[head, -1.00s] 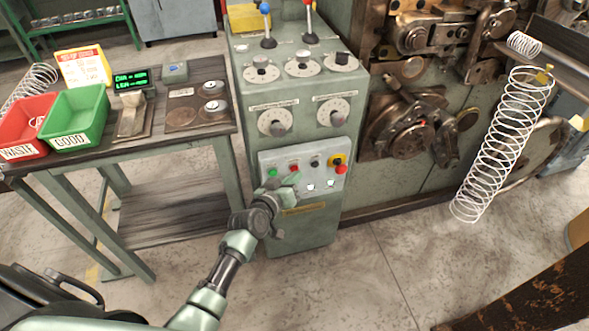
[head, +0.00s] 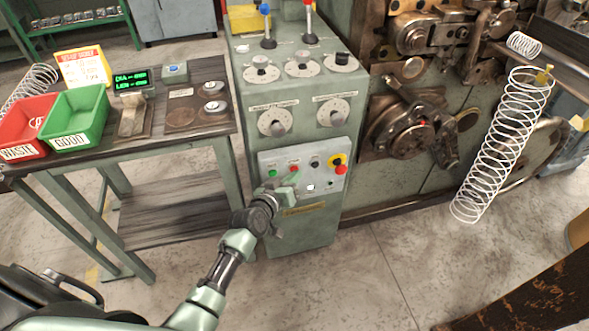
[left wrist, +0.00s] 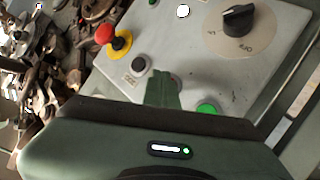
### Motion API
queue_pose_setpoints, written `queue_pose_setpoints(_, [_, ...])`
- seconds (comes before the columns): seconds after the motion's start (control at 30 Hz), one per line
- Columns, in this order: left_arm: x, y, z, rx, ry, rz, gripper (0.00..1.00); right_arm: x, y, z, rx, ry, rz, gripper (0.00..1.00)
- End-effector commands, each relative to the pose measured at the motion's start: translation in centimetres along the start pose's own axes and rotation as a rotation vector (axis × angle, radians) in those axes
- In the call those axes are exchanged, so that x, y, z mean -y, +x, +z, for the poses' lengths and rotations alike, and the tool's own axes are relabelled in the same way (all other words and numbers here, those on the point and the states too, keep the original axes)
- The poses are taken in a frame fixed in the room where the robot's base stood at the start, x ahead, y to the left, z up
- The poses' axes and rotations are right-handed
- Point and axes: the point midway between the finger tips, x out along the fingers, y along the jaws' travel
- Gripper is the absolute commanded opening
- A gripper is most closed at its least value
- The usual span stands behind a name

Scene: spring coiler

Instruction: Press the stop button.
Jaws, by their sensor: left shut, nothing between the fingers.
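The control panel (head: 325,164) on the front of the green-grey cabinet carries a row of buttons. The red stop button (head: 294,169) sits between a green button (head: 272,172) and a black button (head: 314,162). My left gripper (head: 292,179) is shut and empty, its tips just below the red button; I cannot tell whether they touch. In the left wrist view the shut fingers (left wrist: 163,90) point at the panel between the green button (left wrist: 207,110) and the black button (left wrist: 139,64), and hide most of the red button. My right gripper is out of view.
A red mushroom button on a yellow base (head: 339,168) is at the panel's right. Dials (head: 279,122) and levers (head: 267,40) sit above. A bench with red (head: 22,151) and green bins (head: 76,118) stands left. The coiling machine (head: 405,135) and a large spring (head: 500,150) are right.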

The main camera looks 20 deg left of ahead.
Motion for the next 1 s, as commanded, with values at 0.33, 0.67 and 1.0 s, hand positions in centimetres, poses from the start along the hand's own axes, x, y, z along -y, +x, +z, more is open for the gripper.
queue_pose_setpoints(0.33, [-0.7,-0.9,0.7,0.000,0.000,0.000,0.00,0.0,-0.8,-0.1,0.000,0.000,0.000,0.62])
queue_pose_setpoints(0.67, [-1.1,-1.5,1.0,0.003,-0.001,0.000,0.00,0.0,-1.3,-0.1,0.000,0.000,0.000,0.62])
queue_pose_setpoints(1.0, [-2.8,-3.9,2.6,0.002,-0.001,0.000,0.00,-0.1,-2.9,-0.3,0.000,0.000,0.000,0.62])
